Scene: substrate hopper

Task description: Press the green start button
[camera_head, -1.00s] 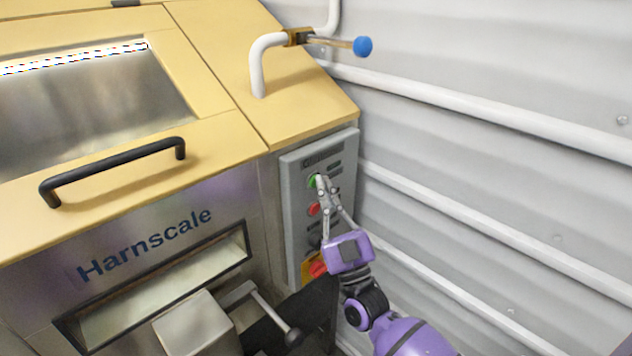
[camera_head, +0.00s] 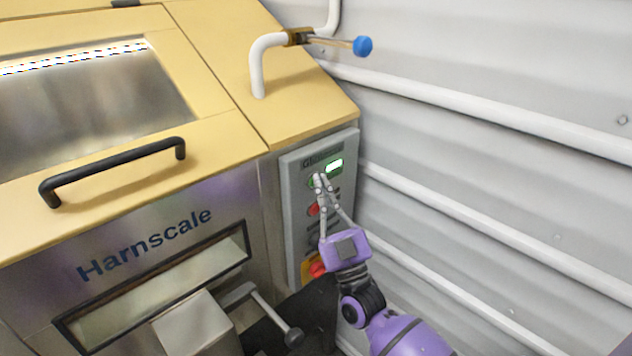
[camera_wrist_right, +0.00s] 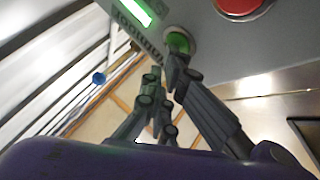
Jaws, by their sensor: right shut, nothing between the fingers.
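The green start button (camera_head: 312,183) is near the top of the grey control panel (camera_head: 292,215), mostly hidden by my right gripper in the head view. In the right wrist view the green button (camera_wrist_right: 181,42) shows with a pale ring. My right gripper (camera_head: 319,178) is shut and empty. Its fingertips (camera_wrist_right: 176,66) are at the button's face; I cannot tell whether they touch it. A small indicator window above the button is lit bright green (camera_head: 334,166). My left gripper is not in view.
A red button (camera_head: 314,210) sits below the green one, and a red knob on yellow (camera_head: 317,269) is lower down. The ribbed white wall (camera_head: 480,180) is close on the right. A lever with a dark knob (camera_head: 293,337) sticks out below.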

